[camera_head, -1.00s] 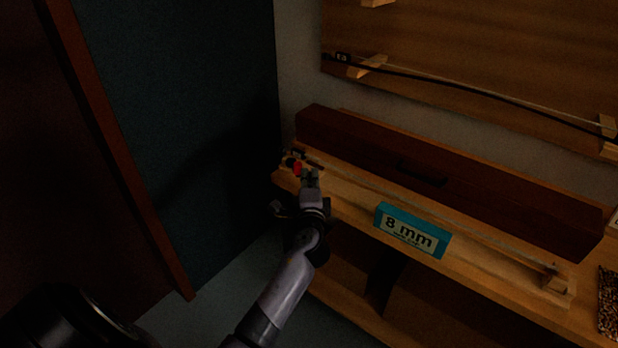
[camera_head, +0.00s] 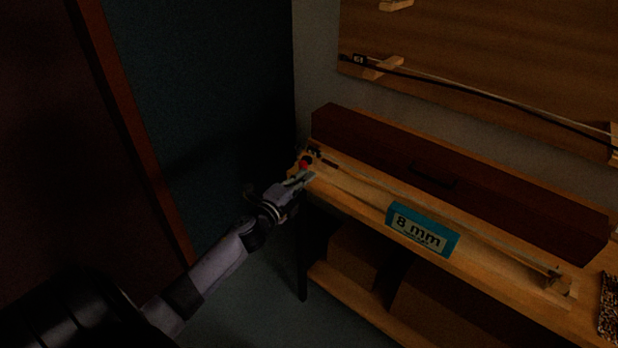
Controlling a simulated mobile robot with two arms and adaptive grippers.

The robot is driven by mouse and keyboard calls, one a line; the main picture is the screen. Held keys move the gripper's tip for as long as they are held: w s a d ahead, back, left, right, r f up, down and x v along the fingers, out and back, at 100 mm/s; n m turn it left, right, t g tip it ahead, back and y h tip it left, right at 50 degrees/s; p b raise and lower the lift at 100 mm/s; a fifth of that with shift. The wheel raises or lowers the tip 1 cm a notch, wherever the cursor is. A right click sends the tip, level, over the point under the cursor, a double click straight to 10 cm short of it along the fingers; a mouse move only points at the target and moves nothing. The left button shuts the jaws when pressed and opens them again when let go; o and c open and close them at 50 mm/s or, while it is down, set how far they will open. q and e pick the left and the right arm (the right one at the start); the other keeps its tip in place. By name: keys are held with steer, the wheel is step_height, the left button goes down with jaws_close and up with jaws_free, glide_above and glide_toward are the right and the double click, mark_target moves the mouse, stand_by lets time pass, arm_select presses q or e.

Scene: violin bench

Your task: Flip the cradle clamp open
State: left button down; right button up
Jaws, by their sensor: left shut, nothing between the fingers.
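The cradle clamp shows as a small red piece (camera_head: 306,162) with dark metal parts at the left end of the wooden bench. It is small and dark, and I cannot tell whether it is open. My left gripper (camera_head: 306,178) is shut and empty. Its fingertips are just below and in front of the red piece at the bench's left edge; I cannot tell whether they touch it. A thin bow (camera_head: 455,220) lies along the bench, from the clamp to a wooden block (camera_head: 558,284) at the right. My right gripper is not in view.
A long dark-red case (camera_head: 465,195) with a handle lies behind the bow. Another bow (camera_head: 480,95) hangs on the wall board (camera_head: 480,40). Open floor lies left of the bench (camera_head: 350,205).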

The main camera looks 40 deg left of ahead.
arm_select(q)
steer(key=shift+s+a+m+h, duration=0.15)
steer(key=shift+a+m+h, duration=0.25)
steer(key=shift+a+h, duration=0.1)
steer(key=shift+s+a+m+h+b, duration=0.15)
steer(key=shift+a+m+h+b, duration=0.2)
steer(key=shift+h, duration=0.4)
steer(key=shift+s+a+m+h+b, duration=0.15)
steer(key=shift+a+m+h, duration=0.2)
steer(key=shift+m+h, duration=0.3)
steer(key=shift+s+a, duration=0.1)
steer(key=shift+a, duration=0.2)
steer(key=shift+f, duration=0.1)
